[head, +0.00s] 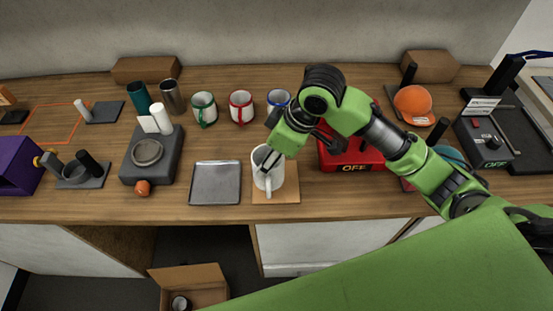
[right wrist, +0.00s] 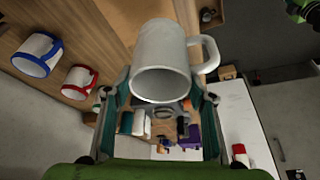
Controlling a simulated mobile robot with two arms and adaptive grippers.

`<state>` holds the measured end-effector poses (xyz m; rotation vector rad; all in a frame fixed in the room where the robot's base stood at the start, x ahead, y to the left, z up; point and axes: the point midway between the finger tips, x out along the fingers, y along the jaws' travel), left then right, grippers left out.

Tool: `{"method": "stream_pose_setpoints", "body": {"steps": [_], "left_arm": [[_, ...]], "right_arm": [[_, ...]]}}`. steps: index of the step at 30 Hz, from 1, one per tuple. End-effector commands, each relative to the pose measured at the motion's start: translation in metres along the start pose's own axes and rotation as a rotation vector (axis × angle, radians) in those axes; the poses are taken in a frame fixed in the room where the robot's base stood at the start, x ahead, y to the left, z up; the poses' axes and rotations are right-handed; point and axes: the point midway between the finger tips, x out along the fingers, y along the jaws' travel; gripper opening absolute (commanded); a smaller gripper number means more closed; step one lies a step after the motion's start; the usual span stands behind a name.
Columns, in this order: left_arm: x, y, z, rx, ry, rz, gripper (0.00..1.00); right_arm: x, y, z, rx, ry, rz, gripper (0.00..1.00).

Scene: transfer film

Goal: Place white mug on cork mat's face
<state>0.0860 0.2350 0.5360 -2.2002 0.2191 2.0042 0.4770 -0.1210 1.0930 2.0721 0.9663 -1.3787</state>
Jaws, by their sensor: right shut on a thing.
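The white mug (head: 275,181) is in the grasp of my right gripper (head: 268,161), whose fingers reach its rim from above. The mug is about upright, with its handle toward the front of the counter. The cork mat (head: 289,194) lies on the counter, and the mug is over it in the head view. I cannot tell whether the mug's base touches the mat. In the right wrist view the white mug (right wrist: 165,50) is between the fingers of my right gripper (right wrist: 160,92), with its handle at the right. My left gripper is not seen.
A grey metal tray (head: 215,183) lies just left of the mat. A red box marked OFF (head: 354,168) stands right of it. Green-banded (head: 203,108), red-banded (head: 241,107) and blue-banded (head: 278,100) mugs stand behind. A dark scale-like device (head: 152,166) is farther left.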

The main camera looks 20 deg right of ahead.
Motion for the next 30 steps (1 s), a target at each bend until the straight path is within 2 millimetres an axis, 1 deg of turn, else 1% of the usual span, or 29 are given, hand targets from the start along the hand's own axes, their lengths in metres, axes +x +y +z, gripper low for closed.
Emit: {"method": "stream_pose_setpoints", "body": {"steps": [1,4,6,9,14,18,21,24,30], "left_arm": [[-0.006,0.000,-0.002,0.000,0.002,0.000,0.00],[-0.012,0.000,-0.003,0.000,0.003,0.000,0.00],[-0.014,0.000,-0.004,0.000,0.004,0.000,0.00],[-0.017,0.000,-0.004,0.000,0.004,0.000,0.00],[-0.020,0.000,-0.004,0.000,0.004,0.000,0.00],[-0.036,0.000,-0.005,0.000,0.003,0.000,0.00],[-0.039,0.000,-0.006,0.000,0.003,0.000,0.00],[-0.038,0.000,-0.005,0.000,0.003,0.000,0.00],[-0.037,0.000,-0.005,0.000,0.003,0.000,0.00]], "right_arm": [[0.007,0.009,0.004,0.007,-0.004,-0.003,0.05],[0.025,0.024,0.011,0.006,-0.003,-0.002,0.05],[0.034,0.032,0.015,0.003,-0.002,-0.001,0.05],[0.043,0.040,0.018,0.001,0.001,0.000,0.05],[0.052,0.048,0.022,0.001,0.000,-0.001,0.05],[0.068,0.048,0.029,0.003,-0.001,-0.003,0.05],[0.078,0.048,0.033,0.001,0.001,-0.001,0.05],[0.082,0.049,0.034,-0.001,0.002,0.001,0.05],[0.082,0.049,0.034,-0.001,0.002,0.000,0.05]]}}
